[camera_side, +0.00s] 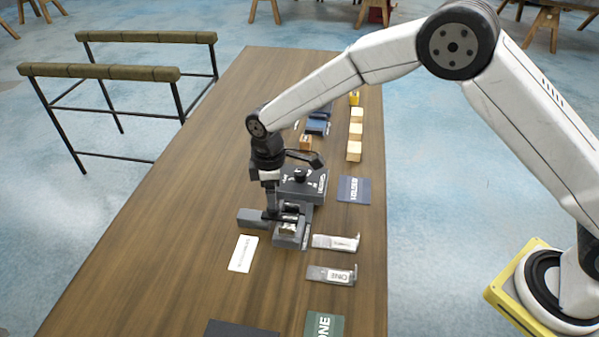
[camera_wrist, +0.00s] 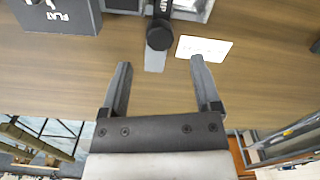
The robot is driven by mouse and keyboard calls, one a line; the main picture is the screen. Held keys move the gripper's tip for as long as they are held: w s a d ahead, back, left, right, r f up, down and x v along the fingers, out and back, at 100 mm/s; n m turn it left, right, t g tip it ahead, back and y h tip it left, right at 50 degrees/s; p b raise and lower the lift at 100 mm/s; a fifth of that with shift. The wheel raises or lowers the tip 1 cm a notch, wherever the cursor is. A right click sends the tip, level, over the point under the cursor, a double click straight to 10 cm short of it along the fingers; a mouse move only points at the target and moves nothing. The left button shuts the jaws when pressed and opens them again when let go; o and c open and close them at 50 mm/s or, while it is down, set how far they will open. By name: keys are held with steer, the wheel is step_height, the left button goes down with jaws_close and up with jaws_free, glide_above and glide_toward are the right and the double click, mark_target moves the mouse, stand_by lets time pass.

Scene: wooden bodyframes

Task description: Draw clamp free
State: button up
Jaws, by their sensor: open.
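The clamp shows in the wrist view as a dark round knob (camera_wrist: 160,37) on a dark stem, with a grey bar below it. In the side view it appears to belong to the grey fixture (camera_side: 291,236) on the wooden table, partly hidden by my gripper. My gripper (camera_side: 270,214) points down beside this fixture. In the wrist view my gripper (camera_wrist: 160,62) is open, with its two fingers apart and nothing held between them. The knob lies just beyond the fingertips, roughly centred between them.
A dark labelled box (camera_side: 313,190) stands behind the fixture. A white card (camera_side: 243,254) lies at its front left. Two metal brackets (camera_side: 335,242) (camera_side: 332,275) lie at its right. Wooden blocks (camera_side: 354,150) stand farther back. The table's left side (camera_side: 150,260) is clear.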

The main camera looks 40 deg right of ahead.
mark_target(280, 213)
steer(key=shift+f, duration=2.75)
jaws_close()
